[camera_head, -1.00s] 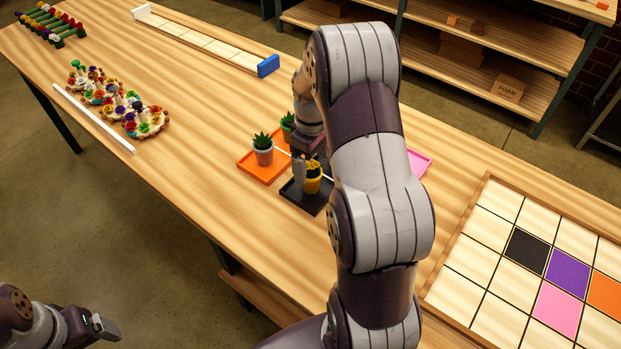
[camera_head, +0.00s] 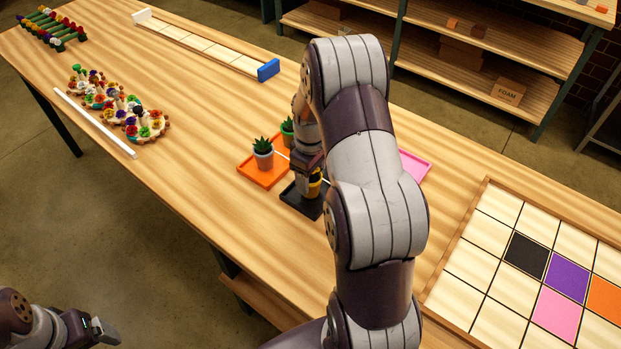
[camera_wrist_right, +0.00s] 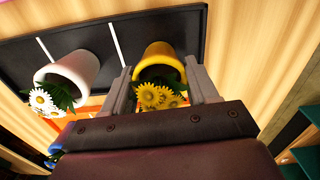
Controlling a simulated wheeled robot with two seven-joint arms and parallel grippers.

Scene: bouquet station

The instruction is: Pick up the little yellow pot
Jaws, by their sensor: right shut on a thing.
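The little yellow pot (camera_wrist_right: 160,57), with yellow sunflower-like blooms, sits between the two fingers of my right gripper (camera_wrist_right: 158,80), which is shut on it. In the head view the pot (camera_head: 316,184) is mostly hidden behind the gripper and forearm, over the black tray (camera_head: 297,203). I cannot tell whether it touches the tray. A white pot (camera_wrist_right: 72,70) with daisies is beside it in the wrist view. My left gripper (camera_head: 103,330) is at the lower left, off the table; its jaw opening is unclear.
An orange tray (camera_head: 252,178) holds green succulents in pots (camera_head: 263,158) close to the gripper. A pink tray (camera_head: 417,165) lies right of my arm. A gridded board (camera_head: 480,260) is at right, and coloured flower discs (camera_head: 115,105) at left.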

